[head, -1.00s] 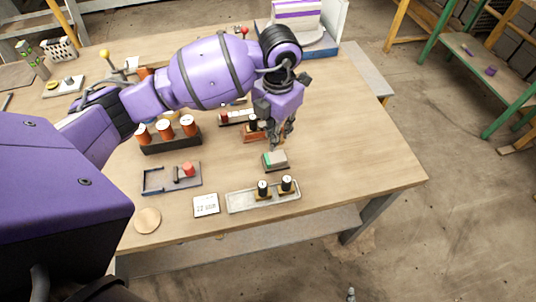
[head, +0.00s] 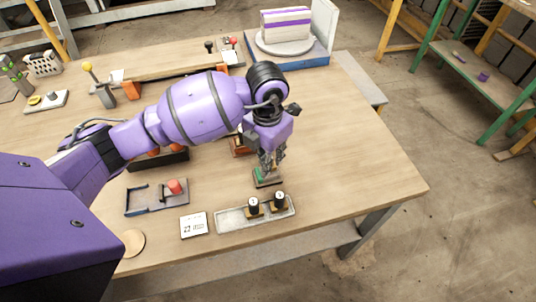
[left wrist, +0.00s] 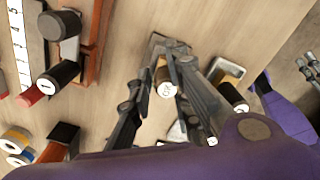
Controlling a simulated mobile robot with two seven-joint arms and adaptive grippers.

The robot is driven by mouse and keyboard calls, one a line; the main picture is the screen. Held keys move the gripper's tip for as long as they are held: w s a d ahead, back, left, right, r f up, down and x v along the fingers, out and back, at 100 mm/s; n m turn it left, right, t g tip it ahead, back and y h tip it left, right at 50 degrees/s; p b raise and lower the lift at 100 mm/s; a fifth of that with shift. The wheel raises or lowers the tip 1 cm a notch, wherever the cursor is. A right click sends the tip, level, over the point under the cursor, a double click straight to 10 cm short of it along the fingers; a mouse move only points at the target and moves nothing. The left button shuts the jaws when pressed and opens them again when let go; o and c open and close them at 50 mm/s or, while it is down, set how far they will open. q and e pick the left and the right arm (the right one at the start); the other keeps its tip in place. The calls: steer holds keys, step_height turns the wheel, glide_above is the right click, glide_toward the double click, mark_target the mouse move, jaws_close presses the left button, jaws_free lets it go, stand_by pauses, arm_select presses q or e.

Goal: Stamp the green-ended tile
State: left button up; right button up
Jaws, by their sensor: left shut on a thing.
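The green-ended tile (head: 262,180) lies on the bench, a small block with a green left end. It is partly hidden under my left gripper (head: 268,168). A grey tray (head: 235,218) in front of the tile holds two black-handled stamps (head: 254,206). My right gripper is out of view.
A white card (head: 193,225) and a round wooden disc (head: 132,243) lie front left. A dark open fixture with a red knob (head: 174,186) stands left of the tile. An orange-brown block (head: 242,147) is close behind. The bench's right side is clear.

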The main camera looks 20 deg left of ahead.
arm_select(q)
steer(key=shift+r, duration=0.1)
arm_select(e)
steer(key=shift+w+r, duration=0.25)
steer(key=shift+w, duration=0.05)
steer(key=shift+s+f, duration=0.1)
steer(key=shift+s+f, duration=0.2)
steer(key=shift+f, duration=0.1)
arm_select(q)
steer(key=shift+f, duration=0.65)
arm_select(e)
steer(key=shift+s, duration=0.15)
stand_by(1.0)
arm_select(q)
steer(key=shift+w+r+p, duration=0.1)
steer(key=shift+r+p, duration=1.6)
steer(key=shift+r, duration=1.95)
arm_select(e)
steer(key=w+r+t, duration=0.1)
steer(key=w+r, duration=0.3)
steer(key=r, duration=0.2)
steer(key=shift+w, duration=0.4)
arm_select(q)
steer(key=shift+f, duration=0.1)
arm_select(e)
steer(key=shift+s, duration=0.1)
